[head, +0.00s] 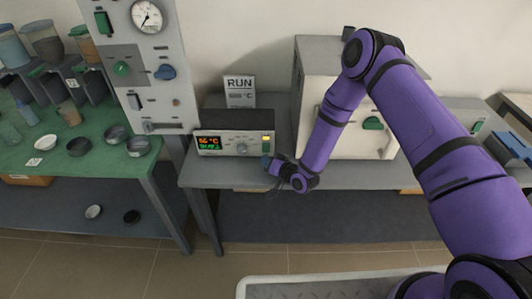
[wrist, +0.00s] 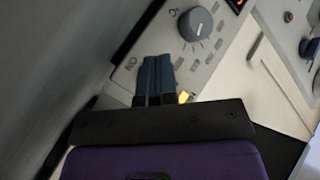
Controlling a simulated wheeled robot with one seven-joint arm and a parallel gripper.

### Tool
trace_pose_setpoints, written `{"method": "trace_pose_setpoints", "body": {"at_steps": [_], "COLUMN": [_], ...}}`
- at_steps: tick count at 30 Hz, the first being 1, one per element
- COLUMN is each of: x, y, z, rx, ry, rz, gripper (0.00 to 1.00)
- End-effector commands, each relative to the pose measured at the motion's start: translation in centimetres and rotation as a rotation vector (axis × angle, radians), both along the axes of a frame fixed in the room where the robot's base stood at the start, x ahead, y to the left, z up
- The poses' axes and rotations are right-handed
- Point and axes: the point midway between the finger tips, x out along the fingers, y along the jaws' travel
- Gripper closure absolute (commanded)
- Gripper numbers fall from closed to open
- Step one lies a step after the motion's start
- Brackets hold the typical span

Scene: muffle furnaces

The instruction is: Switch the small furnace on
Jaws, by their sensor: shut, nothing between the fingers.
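A low unit with a dark top and a pale front panel (head: 222,151) stands on the grey bench; whether it is the small furnace or its controller I cannot tell. Its display (head: 208,143) is lit with orange and green figures. A grey knob (head: 241,148) sits right of the display and also shows in the wrist view (wrist: 195,24). An amber light (head: 266,138) glows at the panel's right end. My gripper (head: 266,160) is shut and empty at that end. In the wrist view, its fingertips (wrist: 156,62) are close to the panel beside the "ON" lettering; contact is unclear, and they may hide a switch.
A larger pale furnace (head: 312,85) with a green handle (head: 372,123) stands close to the right. A RUN sign (head: 239,91) is behind the low unit. A gauge panel (head: 148,60) and a green table (head: 60,168) with dishes are at left.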

Motion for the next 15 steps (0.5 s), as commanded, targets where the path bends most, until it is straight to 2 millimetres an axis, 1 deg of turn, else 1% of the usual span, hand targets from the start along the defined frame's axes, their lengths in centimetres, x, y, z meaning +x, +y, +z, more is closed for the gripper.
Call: {"method": "trace_pose_setpoints", "body": {"at_steps": [12,15], "x": [-3.6,-4.2], "y": [0.1,0.1], "z": [0.4,0.5], "rx": [0.0,0.001], "ry": [0.002,0.001], "rz": [0.0,0.0], "gripper": [1.0,1.0]}}
